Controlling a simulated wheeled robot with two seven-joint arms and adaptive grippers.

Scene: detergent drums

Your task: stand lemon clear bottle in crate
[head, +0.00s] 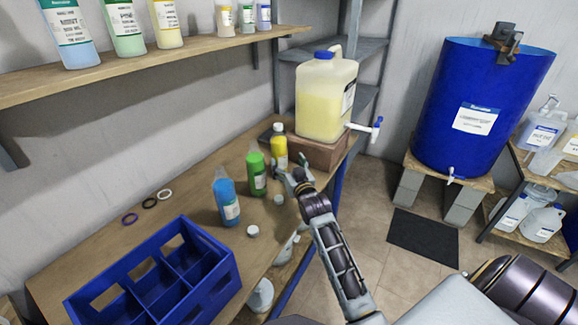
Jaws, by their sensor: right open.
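The blue crate (196,303) stands at the near left of the bench. It has several compartments, and those I can see into look empty. My left gripper is not in view.
A green bottle (256,174) and a blue bottle (226,198) stand between the lemon bottle and the crate. White caps (253,231) and rings (149,203) lie on the bench (187,200). A large jug (325,98) stands behind on a block (318,153).

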